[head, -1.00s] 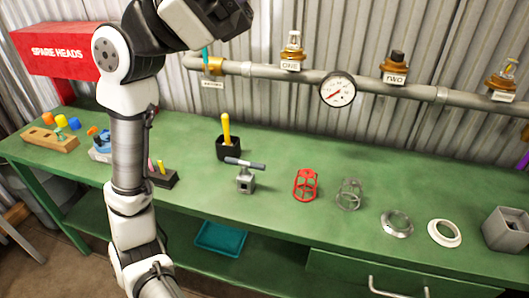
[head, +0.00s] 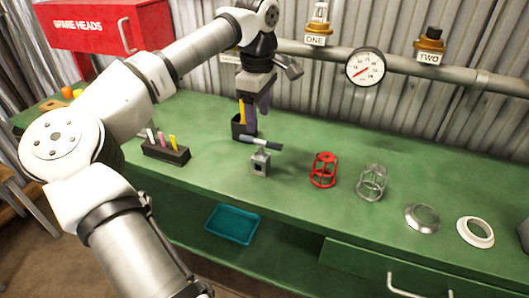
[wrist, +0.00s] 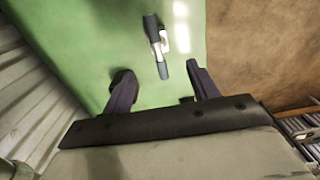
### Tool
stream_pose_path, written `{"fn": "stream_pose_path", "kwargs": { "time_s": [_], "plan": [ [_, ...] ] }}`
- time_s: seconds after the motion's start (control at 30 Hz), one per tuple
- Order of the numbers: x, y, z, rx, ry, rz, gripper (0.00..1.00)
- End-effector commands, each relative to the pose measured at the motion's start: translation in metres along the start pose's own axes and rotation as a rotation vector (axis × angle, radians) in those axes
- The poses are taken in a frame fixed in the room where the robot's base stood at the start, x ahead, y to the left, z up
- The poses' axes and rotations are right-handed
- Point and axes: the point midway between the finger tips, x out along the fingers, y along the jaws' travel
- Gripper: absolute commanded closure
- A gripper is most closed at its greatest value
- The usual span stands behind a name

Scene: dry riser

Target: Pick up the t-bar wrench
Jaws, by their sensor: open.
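The t-bar wrench (head: 262,143) has a dark grey crossbar and sits on top of a small grey metal block (head: 260,165) on the green bench. In the wrist view the wrench (wrist: 156,38) shows beyond the fingertips, its bar running lengthwise between the two fingers' lines. My gripper (head: 257,108) points down above and slightly behind the wrench, in front of the wall pipe. In the wrist view my gripper (wrist: 161,68) has its dark fingers spread wide with nothing held. The wrench's shaft is hidden in or behind the block.
A black cup (head: 239,128) with a yellow-handled item stands just behind the wrench, close to my fingers. A marker block (head: 166,152) is to the left. A red cage (head: 323,170) and a grey cage (head: 372,183) stand right. The pipe and gauge (head: 365,67) run behind.

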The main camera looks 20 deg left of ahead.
Motion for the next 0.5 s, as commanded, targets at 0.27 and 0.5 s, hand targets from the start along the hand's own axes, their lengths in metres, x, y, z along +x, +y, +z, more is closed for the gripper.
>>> {"fn": "stream_pose_path", "kwargs": {
  "time_s": [0.27, 0.5],
  "plan": [
    [0.051, 0.0, 0.002, 0.001, -0.005, -0.001, 0.41],
    [0.065, 0.0, 0.003, 0.001, -0.004, 0.001, 0.41]
  ]
}}
